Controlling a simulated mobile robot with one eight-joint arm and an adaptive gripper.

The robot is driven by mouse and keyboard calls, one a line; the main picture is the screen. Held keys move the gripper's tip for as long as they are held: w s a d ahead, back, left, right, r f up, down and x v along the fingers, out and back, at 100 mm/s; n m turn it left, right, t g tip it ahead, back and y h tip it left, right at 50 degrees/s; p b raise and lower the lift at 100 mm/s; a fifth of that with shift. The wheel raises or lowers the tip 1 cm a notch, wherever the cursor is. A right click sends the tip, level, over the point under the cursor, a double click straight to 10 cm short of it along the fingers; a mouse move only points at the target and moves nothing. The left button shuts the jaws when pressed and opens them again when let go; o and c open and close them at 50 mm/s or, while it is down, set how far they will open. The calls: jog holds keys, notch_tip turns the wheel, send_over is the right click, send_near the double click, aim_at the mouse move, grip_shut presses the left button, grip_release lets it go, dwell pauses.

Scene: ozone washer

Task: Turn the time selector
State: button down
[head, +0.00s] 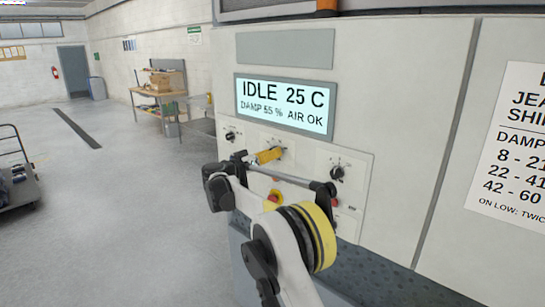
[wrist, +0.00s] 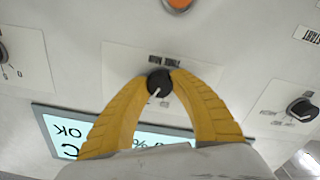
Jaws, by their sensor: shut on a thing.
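A row of three black knobs sits on the machine's front panel below the display (head: 285,104), which reads IDLE 25 C, DAMP 55 %, AIR OK. My gripper (head: 268,156) has its yellow fingers shut on the middle knob (wrist: 159,84). In the wrist view, which is upside down, the gripper (wrist: 160,75) clasps this knob from both sides, and a white pointer mark shows on it. The label above it is too small to read surely, so I cannot confirm that it is the time selector. In the head view the fingers hide this knob.
The left knob (head: 229,136) and right knob (head: 337,173) flank the gripped one. A red button (head: 273,196) is below, partly behind my arm. A printed sign (head: 510,145) is on the right. A cart (head: 18,180) stands at the left; the floor between is clear.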

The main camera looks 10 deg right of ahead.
dwell(0.4)
jog(key=c, duration=1.1)
grip_release()
jog(key=shift+o, duration=0.2)
jog(key=v, duration=1.2)
jog(key=shift+d+r, duration=0.1)
